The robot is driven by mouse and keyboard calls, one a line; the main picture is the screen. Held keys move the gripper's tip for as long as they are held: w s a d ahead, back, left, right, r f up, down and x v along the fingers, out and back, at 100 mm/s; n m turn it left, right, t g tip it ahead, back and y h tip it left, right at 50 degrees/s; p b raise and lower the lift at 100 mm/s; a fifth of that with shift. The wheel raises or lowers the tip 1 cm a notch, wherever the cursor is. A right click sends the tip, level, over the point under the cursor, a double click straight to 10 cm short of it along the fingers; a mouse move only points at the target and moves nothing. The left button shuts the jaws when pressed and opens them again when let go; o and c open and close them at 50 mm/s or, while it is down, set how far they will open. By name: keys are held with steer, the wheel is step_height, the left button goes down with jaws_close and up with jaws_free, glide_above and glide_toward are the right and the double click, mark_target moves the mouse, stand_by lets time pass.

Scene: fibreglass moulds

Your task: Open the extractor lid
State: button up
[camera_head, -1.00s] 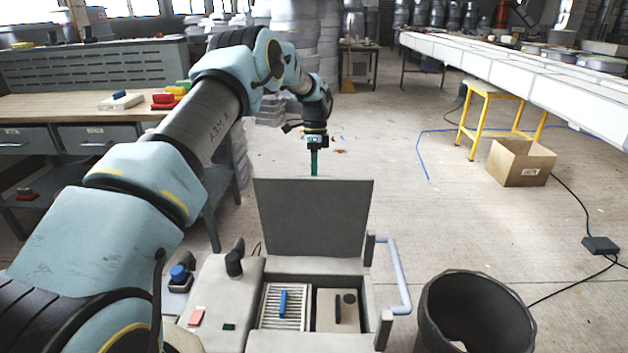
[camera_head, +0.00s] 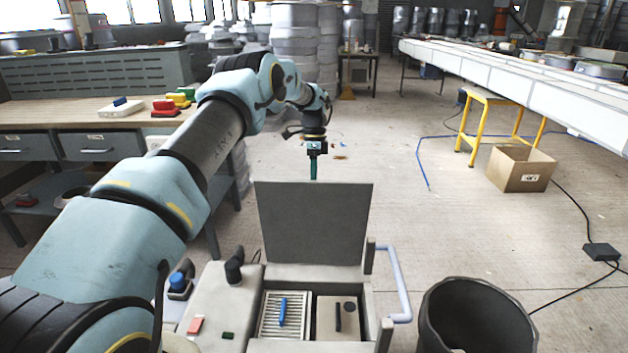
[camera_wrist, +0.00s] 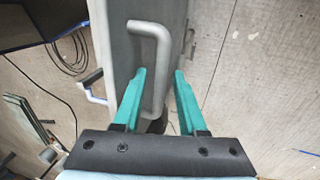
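The extractor (camera_head: 225,290) stands in front of me, a pale grey housing with a slatted bay and a second bay uncovered. Its flat dark grey lid (camera_head: 313,220) stands upright at the back of the housing. My gripper (camera_head: 314,178) is just behind the lid's top edge, its fingertips partly hidden by the lid. In the wrist view, the green fingers of my gripper (camera_wrist: 156,82) are apart, one on each side of the grey bar handle (camera_wrist: 158,60) on the lid (camera_wrist: 120,50). Gaps show between the fingers and the handle; I cannot tell whether they touch lower down.
A pale blue side rail (camera_head: 398,275) and a dark bin (camera_head: 475,315) are on the right. A workbench (camera_head: 70,112) is on the left. A cardboard box (camera_head: 520,170) and a black cable lie to the right. The floor behind the lid is mostly clear.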

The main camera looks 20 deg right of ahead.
steer(key=shift+o, duration=0.3)
steer(key=shift+d+r, duration=0.1)
steer(key=shift+r, duration=0.1)
steer(key=shift+w+r, duration=0.1)
steer(key=shift+r, duration=0.25)
steer(key=a+v, duration=0.1)
steer(key=v, duration=0.8)
steer(key=shift+d+r+b, duration=0.4)
steer(key=shift+d, duration=0.1)
